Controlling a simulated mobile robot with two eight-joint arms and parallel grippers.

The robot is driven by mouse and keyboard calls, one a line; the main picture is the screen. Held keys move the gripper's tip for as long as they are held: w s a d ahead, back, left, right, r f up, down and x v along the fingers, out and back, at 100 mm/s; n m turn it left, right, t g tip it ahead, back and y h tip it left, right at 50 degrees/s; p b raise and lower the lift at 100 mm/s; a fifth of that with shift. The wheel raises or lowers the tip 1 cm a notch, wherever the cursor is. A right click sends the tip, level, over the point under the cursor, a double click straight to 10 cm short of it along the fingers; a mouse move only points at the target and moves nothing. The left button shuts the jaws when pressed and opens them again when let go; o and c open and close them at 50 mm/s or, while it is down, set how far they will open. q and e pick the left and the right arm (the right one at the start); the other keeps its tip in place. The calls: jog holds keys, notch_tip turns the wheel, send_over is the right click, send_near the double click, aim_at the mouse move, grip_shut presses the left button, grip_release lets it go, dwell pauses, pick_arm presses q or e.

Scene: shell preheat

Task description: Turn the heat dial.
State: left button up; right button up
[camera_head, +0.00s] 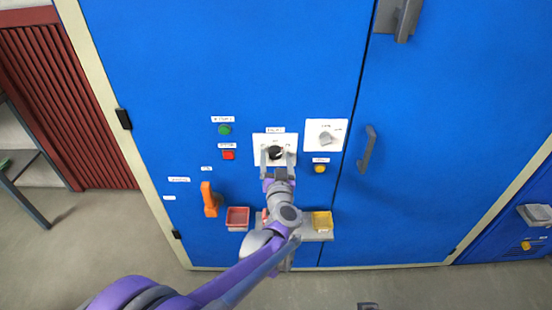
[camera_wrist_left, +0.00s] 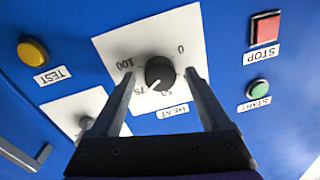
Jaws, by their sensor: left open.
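The heat dial (camera_wrist_left: 160,73) is a round black knob on a white plate (camera_head: 260,152) in the blue cabinet front. Its scale reads 0 to 100, and its white mark points near 75 in the left wrist view. The dial also shows in the head view (camera_head: 275,153), partly covered by my gripper. My left gripper (camera_head: 277,160) is open. Its two fingertips (camera_wrist_left: 160,75) lie on either side of the dial, with a visible gap at each side. I cannot tell whether the tips reach the plate.
A second white plate with a grey knob (camera_head: 326,138) is to the right, above the yellow test button (camera_head: 320,169). The green start button (camera_head: 224,129) and red stop button (camera_head: 228,155) are to the left. Below are an orange handle (camera_head: 210,200), red tray (camera_head: 237,226) and yellow tray (camera_head: 322,231).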

pick_arm(q)
jog(key=shift+c, duration=0.2)
grip_shut()
